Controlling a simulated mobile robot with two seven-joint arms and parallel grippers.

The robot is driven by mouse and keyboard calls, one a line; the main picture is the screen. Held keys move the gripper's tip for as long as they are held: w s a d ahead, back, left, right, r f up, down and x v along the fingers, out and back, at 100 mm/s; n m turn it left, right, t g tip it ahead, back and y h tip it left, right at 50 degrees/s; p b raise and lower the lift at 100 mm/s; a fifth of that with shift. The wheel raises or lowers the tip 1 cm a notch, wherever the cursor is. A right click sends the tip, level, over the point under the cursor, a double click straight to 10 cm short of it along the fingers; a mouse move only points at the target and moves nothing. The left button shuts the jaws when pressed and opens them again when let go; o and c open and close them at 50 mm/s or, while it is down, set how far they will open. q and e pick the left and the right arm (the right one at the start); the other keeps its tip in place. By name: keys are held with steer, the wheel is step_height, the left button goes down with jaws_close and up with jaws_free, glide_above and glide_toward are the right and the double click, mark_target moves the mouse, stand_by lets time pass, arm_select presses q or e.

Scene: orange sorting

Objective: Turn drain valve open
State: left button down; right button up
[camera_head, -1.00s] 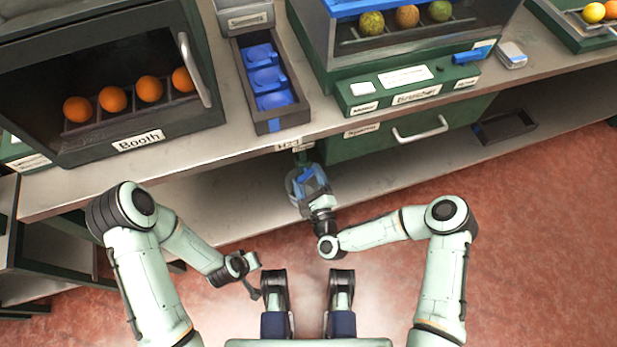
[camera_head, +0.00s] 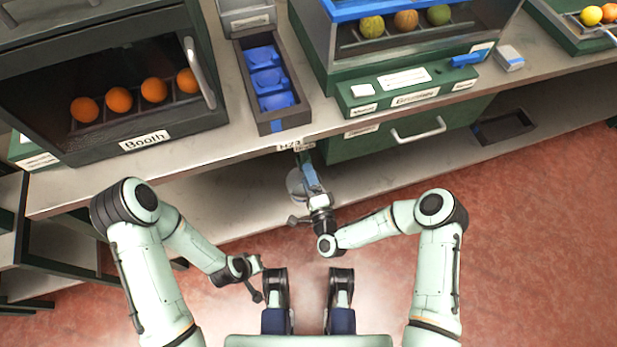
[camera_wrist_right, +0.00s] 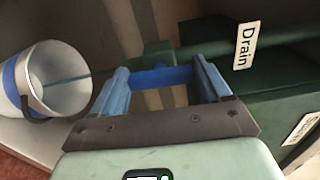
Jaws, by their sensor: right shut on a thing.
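The drain valve is a blue lever handle (camera_wrist_right: 162,77) on a green valve body (camera_wrist_right: 158,54), set in a green pipe (camera_wrist_right: 208,35). A white label (camera_wrist_right: 245,45) reading "Drain" hangs on the pipe. In the right wrist view my right gripper (camera_wrist_right: 165,82) has one blue finger on each side of the lever and is shut on it. In the head view my right gripper (camera_head: 311,178) reaches under the counter's front edge and hides most of the valve. My left gripper (camera_head: 256,278) is low and away from the valve; its jaw opening is unclear.
A white bucket with a blue band (camera_wrist_right: 55,80) stands beside the valve, also visible in the head view (camera_head: 296,184). The counter edge (camera_head: 235,157) is above the gripper. A green drawer (camera_head: 400,130) is to the right. Red floor (camera_head: 540,240) is open.

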arm_select(q)
steer(key=shift+s, duration=0.1)
arm_select(e)
steer(key=shift+n, duration=0.3)
steer(key=o, duration=1)
arm_select(q)
steer(key=s, duration=0.1)
steer(key=s+d+r+p, duration=0.1)
steer(key=s+r+g+p, duration=0.1)
steer(key=shift+d+r+h, duration=0.15)
steer(key=shift+d+h, duration=0.1)
steer(key=shift+h, duration=0.05)
arm_select(e)
steer(key=v, duration=1.3)
steer(key=shift+s+d, duration=0.15)
steer(key=shift+s, duration=0.05)
